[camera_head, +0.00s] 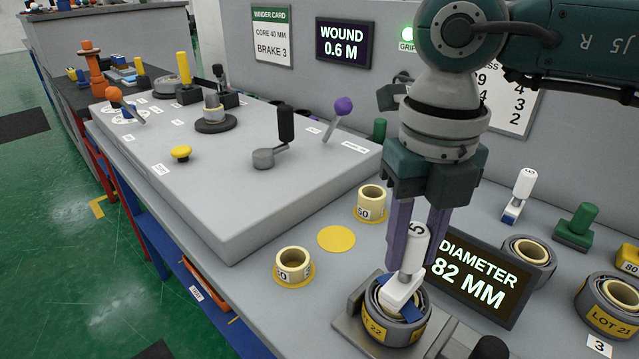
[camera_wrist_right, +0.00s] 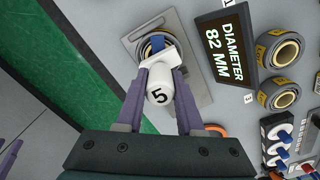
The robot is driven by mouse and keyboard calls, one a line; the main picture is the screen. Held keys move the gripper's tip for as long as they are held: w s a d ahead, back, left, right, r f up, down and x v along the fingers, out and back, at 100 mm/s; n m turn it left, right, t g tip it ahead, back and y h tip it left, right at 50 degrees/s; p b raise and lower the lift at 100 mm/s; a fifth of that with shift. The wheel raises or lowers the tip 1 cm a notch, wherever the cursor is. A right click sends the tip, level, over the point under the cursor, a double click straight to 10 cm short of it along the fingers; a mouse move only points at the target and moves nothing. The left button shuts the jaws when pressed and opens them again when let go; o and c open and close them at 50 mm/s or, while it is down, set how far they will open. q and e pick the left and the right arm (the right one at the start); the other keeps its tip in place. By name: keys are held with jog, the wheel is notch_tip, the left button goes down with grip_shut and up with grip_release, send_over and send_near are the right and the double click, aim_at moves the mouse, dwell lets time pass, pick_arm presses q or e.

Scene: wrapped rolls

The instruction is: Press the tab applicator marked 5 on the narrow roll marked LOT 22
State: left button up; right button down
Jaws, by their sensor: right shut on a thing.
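The tab applicator marked 5 (camera_head: 414,255) has a white handle and a blue foot. It is held between the purple fingers of my right gripper (camera_head: 413,250), which is shut on it. The applicator also shows in the wrist view (camera_wrist_right: 160,90), foot away from me. The grey roll with a yellow label ending in 22 (camera_head: 397,329) stands on a plate below. The applicator's foot is over the roll's top, overlapping its core opening; I cannot tell if it touches. The roll is partly hidden in the wrist view (camera_wrist_right: 146,48). My left gripper is not in view.
A DIAMETER 82 MM display (camera_head: 477,280) stands just right of the roll. Farther right are another applicator (camera_head: 518,195), a green-handled tool (camera_head: 576,227) and the LOT 21 roll (camera_head: 608,311). Small cores (camera_head: 293,266) and a raised grey console (camera_head: 230,180) lie left.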

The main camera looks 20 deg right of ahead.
jog(key=shift+r+p, duration=2.6)
jog(key=shift+r, duration=0.95)
